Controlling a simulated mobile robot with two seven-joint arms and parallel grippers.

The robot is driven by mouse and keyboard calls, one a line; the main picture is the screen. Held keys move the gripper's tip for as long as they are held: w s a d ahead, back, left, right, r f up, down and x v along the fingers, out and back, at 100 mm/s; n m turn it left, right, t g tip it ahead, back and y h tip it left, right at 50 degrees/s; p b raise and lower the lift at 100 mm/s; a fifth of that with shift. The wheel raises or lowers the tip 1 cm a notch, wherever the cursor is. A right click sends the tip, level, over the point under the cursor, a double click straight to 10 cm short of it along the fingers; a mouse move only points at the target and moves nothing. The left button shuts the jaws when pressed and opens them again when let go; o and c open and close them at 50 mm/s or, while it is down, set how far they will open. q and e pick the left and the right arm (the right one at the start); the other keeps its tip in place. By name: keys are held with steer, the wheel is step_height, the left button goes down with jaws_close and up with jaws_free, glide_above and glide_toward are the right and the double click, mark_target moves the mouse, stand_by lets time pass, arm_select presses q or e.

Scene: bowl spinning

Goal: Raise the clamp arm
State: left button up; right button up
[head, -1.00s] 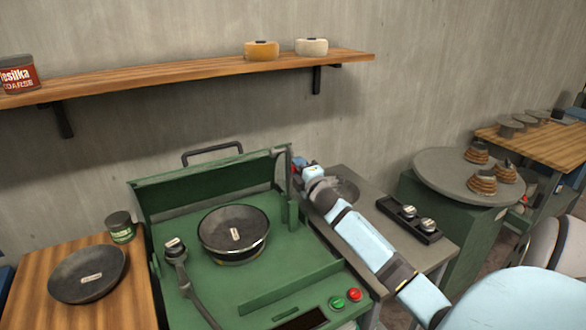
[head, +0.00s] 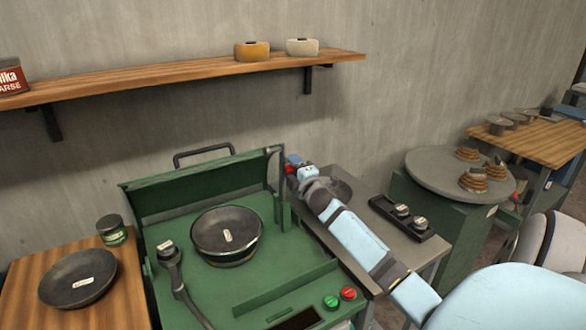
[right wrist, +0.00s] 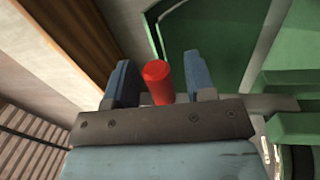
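A green machine (head: 280,275) stands in the middle of the head view with a dark bowl (head: 226,235) on it. A dark curved arm with a labelled end (head: 168,252) stands left of the bowl; I cannot tell whether this is the clamp arm. My right gripper (head: 292,164) is small at the machine's back right corner. In the right wrist view a red cylindrical handle (right wrist: 157,82) sits between the two blue fingers of this gripper (right wrist: 161,75), with gaps on both sides, so the gripper is open. What the handle joins is hidden. My left gripper is not in view.
A wooden table (head: 120,300) at left holds a dark dish (head: 77,280) and a jar (head: 111,230). A grey side table (head: 420,255) with a black tray (head: 390,207) is at right. A wooden shelf (head: 200,73) runs along the wall above the machine.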

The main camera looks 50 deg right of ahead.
steer(key=b+v, duration=0.1)
steer(key=v, duration=1.3)
